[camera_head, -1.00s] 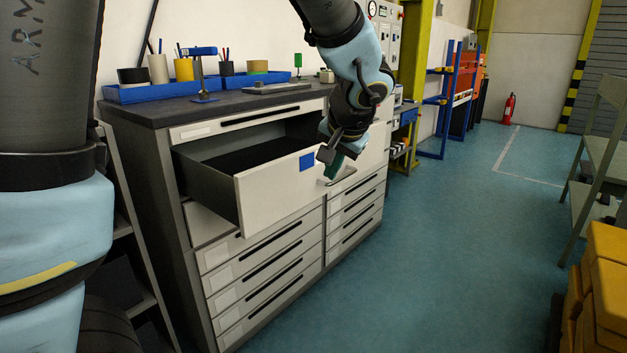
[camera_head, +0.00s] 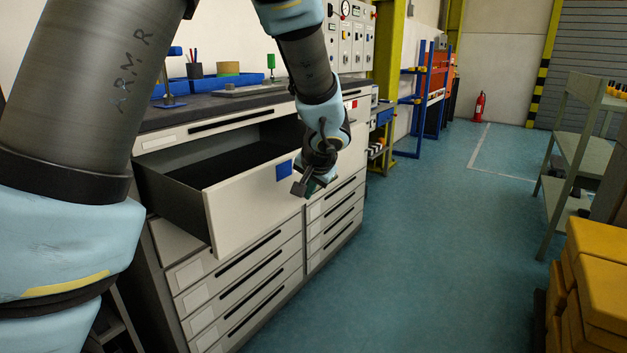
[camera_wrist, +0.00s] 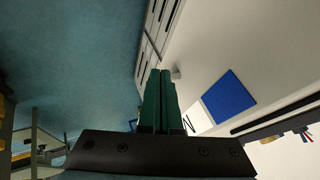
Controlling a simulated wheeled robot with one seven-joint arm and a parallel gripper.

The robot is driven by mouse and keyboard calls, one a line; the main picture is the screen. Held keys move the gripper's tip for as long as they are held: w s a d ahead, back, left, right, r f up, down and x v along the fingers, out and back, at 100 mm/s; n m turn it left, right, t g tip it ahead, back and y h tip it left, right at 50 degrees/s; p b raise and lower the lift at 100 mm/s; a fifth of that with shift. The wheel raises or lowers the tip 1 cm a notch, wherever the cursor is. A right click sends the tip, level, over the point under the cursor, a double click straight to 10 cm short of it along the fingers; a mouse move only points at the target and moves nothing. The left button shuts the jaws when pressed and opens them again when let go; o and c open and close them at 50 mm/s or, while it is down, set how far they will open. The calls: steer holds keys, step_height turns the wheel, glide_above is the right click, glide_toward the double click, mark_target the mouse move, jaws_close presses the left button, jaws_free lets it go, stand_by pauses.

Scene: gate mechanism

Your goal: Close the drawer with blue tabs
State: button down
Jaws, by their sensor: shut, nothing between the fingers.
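The drawer with the blue tab (camera_head: 237,207) stands pulled out of the grey cabinet, below the worktop, with its dark inside showing. Its blue tab (camera_head: 284,170) is at the upper right of the white front; it also shows large in the wrist view (camera_wrist: 229,97). My gripper (camera_head: 309,187) is by the right end of the drawer front, just right of the blue tab. In the wrist view its green fingers (camera_wrist: 161,100) are together and empty, beside the white front. I cannot tell whether they touch the front.
The worktop (camera_head: 210,106) holds a blue tray and tools. A closed drawer with a red tab (camera_head: 352,104) is to the right. Yellow boxes (camera_head: 594,270) and a grey shelf stand at the right. The blue floor between is clear.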

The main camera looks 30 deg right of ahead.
steer(key=shift+w+a+r+p, duration=0.15)
steer(key=shift+w+a, duration=0.3)
steer(key=shift+w, duration=0.25)
steer(key=shift+w+a+r+p, duration=0.15)
steer(key=shift+w+a, duration=0.25)
steer(key=shift+w, duration=0.25)
steer(key=shift+f, duration=0.1)
steer(key=w+a+p, duration=0.3)
steer(key=w+a, duration=0.1)
steer(key=w, duration=0.4)
steer(key=w+a+p, duration=0.4)
steer(key=w+a, duration=0.1)
steer(key=w, duration=0.4)
steer(key=w+a+p, duration=0.3)
steer(key=w+a, duration=0.2)
steer(key=w, duration=0.3)
steer(key=shift+w+a+p, duration=0.1)
steer(key=shift+w+p, duration=0.2)
steer(key=shift+p, duration=0.05)
steer(key=shift+w+a, duration=0.2)
steer(key=shift+a, duration=0.1)
